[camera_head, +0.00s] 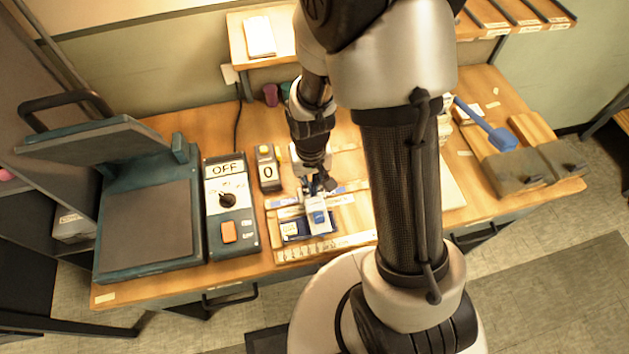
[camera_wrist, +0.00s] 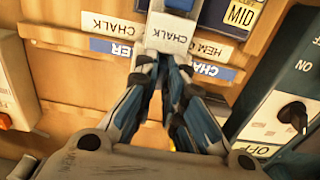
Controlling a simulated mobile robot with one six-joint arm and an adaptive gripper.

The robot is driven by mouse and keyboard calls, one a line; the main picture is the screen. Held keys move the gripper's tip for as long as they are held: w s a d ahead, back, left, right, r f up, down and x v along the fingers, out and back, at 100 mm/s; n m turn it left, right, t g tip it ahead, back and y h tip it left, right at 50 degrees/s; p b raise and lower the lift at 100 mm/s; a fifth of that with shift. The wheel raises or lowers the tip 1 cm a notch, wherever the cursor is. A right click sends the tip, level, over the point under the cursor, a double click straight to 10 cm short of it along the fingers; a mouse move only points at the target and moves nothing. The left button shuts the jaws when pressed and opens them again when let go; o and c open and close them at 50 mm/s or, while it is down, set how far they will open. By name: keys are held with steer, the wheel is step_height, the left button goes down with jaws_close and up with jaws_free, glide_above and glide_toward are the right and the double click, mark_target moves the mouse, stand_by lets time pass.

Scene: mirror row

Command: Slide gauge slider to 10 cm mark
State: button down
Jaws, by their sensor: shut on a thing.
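The gauge slider (camera_head: 317,214) is a white piece with a blue block on it, on a wooden gauge board at the middle of the bench. In the wrist view the slider (camera_wrist: 167,34) carries a "CHALK" label. A pale scale strip (camera_head: 325,248) runs along the board's front edge; I cannot read its marks, so the slider's reading cannot be told. My gripper (camera_head: 322,187) reaches down behind the slider. In the wrist view my gripper (camera_wrist: 148,62) has its fingertips together on the slider's near end. The fingers hide the part between them.
A box labelled "OFF" with a dial and orange button (camera_head: 229,225) stands left of the board. A small grey "0" box (camera_head: 268,172) is close by. A teal press-like device (camera_head: 150,215) fills the bench's left end. A blue-handled tool (camera_head: 490,127) lies at right.

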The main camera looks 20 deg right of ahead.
steer(key=c, duration=1.7)
jaws_free()
steer(key=shift+r, duration=0.1)
step_height(320, 180, up, 12)
steer(key=shift+f, duration=0.1)
steer(key=s+r+t, duration=0.1)
steer(key=s+r, duration=0.3)
steer(key=r, duration=0.1)
steer(key=s+r+t, duration=0.2)
steer(key=s+r, duration=0.3)
steer(key=s+r+n+t, duration=0.1)
steer(key=s+r, duration=0.3)
steer(key=r, duration=0.1)
steer(key=shift+s+d+r+t, duration=0.15)
steer(key=shift+s+d+t, duration=0.1)
steer(key=shift+d+t, duration=0.05)
